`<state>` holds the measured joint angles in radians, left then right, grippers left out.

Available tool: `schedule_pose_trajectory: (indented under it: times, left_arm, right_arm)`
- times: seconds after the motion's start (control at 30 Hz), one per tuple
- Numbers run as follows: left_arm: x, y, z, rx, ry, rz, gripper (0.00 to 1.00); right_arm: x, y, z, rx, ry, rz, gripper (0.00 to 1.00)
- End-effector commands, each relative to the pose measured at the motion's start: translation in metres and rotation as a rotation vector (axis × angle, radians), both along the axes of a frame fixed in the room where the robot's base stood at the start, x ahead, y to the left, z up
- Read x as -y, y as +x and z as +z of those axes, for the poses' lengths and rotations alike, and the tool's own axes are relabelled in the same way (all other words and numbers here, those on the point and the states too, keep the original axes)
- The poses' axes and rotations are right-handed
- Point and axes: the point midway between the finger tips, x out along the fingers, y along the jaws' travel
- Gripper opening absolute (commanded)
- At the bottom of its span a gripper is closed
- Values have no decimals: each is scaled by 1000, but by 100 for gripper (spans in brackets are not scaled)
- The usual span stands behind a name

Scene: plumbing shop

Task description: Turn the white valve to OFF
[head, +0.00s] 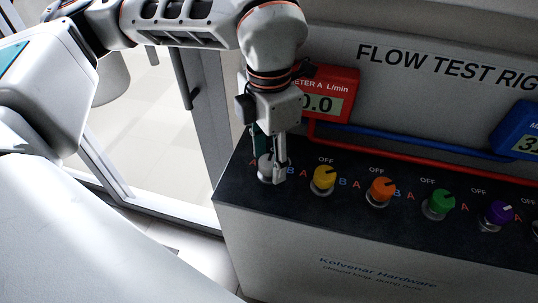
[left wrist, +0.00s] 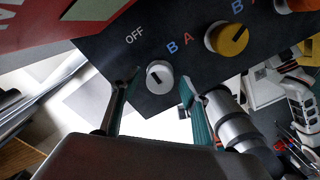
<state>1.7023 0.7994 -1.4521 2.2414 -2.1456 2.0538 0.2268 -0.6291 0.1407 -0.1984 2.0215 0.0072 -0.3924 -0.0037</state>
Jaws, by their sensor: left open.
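The white valve (head: 266,169) is the leftmost knob on the dark top of the test rig. In the left wrist view the white valve (left wrist: 160,77) shows a short dark mark on its face, with an OFF label and a blue B printed beside it. My left gripper (head: 271,161) points down at the white valve and partly hides it in the head view. In the left wrist view the left gripper (left wrist: 162,84) is open, with one finger on each side of the knob. I cannot tell whether the fingers touch it. My right gripper is not in view.
A yellow knob (head: 323,178) is closest on the right, then orange (head: 381,189), green (head: 438,203) and purple (head: 498,213) knobs. A red meter (head: 335,93) stands behind the white valve, with red and blue pipes along the back. A blue meter (head: 518,130) is at far right.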

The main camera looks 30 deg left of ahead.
Motion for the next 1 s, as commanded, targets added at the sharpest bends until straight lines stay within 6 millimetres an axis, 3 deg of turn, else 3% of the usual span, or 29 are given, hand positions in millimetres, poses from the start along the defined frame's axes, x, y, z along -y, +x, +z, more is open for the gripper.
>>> schedule_pose_trajectory:
  times: [0.23,0.7,1.0]
  left_arm:
    - [0,1,18,5,-1,0,45]
    - [0,1,105,3,-1,0,45]
    - [0,0,120,0,0,0,45]
  right_arm:
    - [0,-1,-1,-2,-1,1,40]
    - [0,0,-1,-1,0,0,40]
    - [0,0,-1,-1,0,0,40]
